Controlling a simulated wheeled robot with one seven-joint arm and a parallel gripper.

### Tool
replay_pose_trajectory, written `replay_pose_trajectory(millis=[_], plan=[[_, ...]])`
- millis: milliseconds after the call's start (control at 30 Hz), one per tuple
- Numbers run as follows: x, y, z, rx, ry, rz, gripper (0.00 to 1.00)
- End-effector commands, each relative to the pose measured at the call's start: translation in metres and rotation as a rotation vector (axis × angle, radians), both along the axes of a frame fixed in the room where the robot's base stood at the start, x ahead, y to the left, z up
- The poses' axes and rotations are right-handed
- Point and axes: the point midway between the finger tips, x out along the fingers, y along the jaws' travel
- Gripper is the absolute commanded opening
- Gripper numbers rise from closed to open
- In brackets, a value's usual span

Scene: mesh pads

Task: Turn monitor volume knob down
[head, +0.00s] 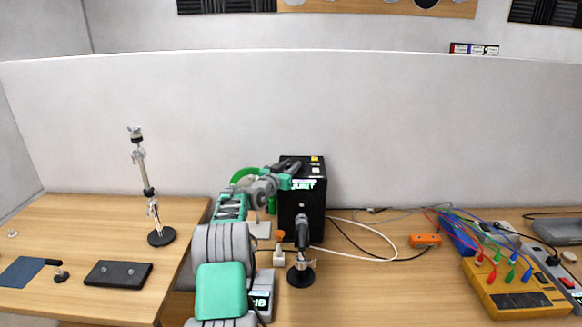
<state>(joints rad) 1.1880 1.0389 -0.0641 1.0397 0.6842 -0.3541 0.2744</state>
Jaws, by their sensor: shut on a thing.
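The monitor is a black box (314,216) standing on the table near the middle of the head view, with small white and orange labels on top. My arm reaches up from the bottom, and my gripper (290,168) is at the upper left of the box. It is shut on a small part there, which I take to be the volume knob. The knob itself is hidden by the gripper, so its setting cannot be seen.
A microphone on a round black base (301,275) stands close in front of the box. Cables and an orange box (425,240) lie right of it, then a yellow patch unit (515,290). A metal stand (152,205) is at left. A pale partition (420,130) rises behind.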

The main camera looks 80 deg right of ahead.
Motion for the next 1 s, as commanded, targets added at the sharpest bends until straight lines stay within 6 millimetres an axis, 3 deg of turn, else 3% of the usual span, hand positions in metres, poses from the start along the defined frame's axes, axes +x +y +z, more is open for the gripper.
replay_pose_trajectory(millis=[367, 1000], plan=[[-0.0018, 0.0003, -0.0020, 0.000, -0.001, 0.054, 0.00], [-0.0041, -0.0007, -0.0057, -0.001, 0.001, 0.508, 0.00]])
